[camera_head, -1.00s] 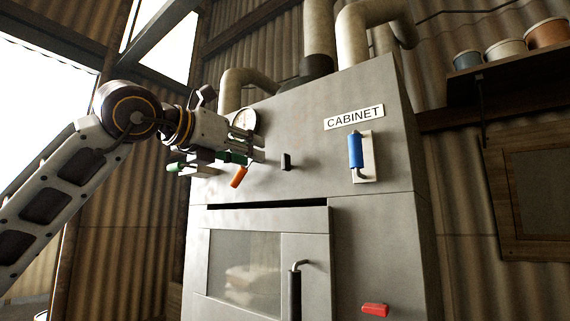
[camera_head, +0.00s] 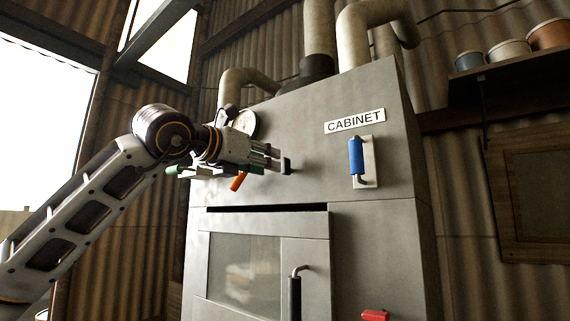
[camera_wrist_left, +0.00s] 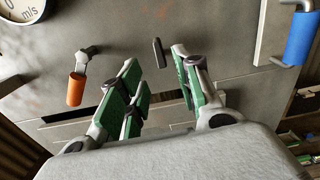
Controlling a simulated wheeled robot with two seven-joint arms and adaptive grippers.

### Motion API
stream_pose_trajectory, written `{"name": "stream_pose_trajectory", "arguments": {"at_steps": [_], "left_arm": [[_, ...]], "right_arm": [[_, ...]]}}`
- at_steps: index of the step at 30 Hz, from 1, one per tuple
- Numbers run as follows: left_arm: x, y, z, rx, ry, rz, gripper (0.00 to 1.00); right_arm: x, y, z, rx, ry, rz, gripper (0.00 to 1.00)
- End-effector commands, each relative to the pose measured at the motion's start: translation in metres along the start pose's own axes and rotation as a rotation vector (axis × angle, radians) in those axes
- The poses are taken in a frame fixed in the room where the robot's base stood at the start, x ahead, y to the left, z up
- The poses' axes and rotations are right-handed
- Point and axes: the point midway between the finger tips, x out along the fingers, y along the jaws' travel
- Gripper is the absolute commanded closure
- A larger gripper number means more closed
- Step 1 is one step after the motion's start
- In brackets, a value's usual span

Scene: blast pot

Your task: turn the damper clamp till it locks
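A small dark upright clamp (camera_head: 286,165), which I take to be the damper clamp, sticks out of the grey cabinet's upper front. It also shows in the left wrist view (camera_wrist_left: 159,52), in line with the gap between my fingers and a little beyond their tips. My left gripper (camera_head: 276,159) is open, its tips close to the clamp. In the left wrist view (camera_wrist_left: 157,70) the green-padded fingers stand apart with nothing between them. Whether a fingertip touches the clamp I cannot tell. My right gripper is not in view.
An orange handle (camera_wrist_left: 76,88) hangs left of my fingers in the wrist view. A blue handle (camera_head: 356,157) is to the right on the cabinet (camera_head: 385,100), under the CABINET label (camera_head: 355,121). A gauge (camera_head: 245,122) is behind my wrist. A windowed door (camera_head: 243,265) and red handle (camera_head: 375,316) are below.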

Motion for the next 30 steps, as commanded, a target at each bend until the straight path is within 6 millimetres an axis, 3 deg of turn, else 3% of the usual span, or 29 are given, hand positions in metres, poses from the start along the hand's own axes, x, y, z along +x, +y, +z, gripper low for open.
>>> {"name": "stream_pose_trajectory", "arguments": {"at_steps": [18,30], "left_arm": [[0.068,0.0,0.002,-0.001,0.001,-0.001,0.67],[0.084,0.0,0.0,-0.001,0.0,0.0,0.67]], "right_arm": [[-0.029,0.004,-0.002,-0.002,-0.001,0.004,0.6],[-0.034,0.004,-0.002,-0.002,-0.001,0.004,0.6]]}}
